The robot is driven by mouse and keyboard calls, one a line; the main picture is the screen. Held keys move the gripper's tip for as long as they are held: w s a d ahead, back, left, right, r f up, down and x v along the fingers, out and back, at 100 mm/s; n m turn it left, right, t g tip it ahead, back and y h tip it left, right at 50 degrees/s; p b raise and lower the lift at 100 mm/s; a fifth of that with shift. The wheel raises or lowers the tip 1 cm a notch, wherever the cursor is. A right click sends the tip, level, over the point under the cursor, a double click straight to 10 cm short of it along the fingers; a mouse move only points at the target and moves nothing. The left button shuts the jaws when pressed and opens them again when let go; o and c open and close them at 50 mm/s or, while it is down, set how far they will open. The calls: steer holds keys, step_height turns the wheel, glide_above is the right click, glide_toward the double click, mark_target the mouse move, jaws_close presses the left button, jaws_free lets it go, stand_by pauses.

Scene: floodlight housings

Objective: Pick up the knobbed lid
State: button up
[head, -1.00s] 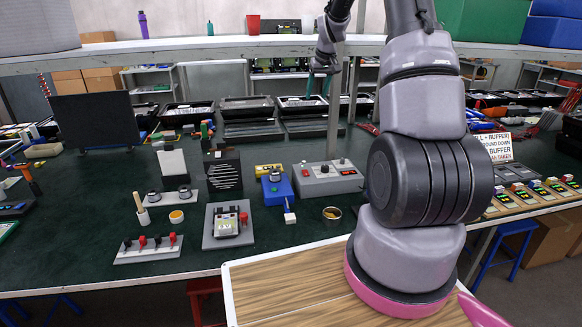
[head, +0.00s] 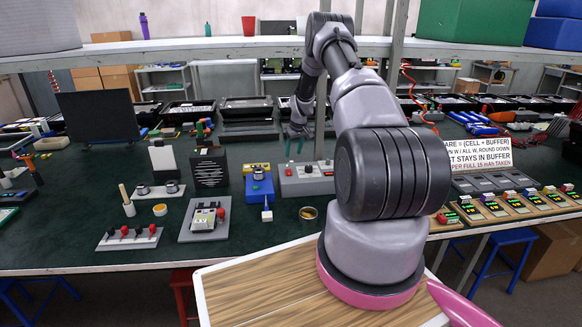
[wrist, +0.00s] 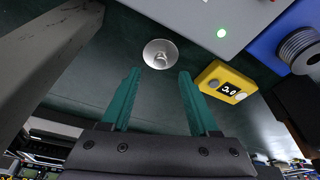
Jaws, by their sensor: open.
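A small round silver lid with a raised knob (wrist: 160,54) lies on the dark green bench top in the wrist view. I cannot make it out in the head view; the grey control box stands in front of that area. My gripper (wrist: 159,75) has two teal fingers spread apart with nothing between them. In the wrist picture the lid appears just beyond the fingertips, roughly centred between them, not touching. In the head view my gripper (head: 295,146) points down behind the grey control box, above the bench.
The grey control box (head: 306,180) and a yellow meter (wrist: 225,82) stand close to the lid, with a blue coil device (head: 259,187) beside them. A shelf (head: 200,50) and its post cross behind my arm. Black trays line the back.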

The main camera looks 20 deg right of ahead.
steer(key=x, duration=0.5)
steer(key=shift+f, duration=0.2)
jaws_close()
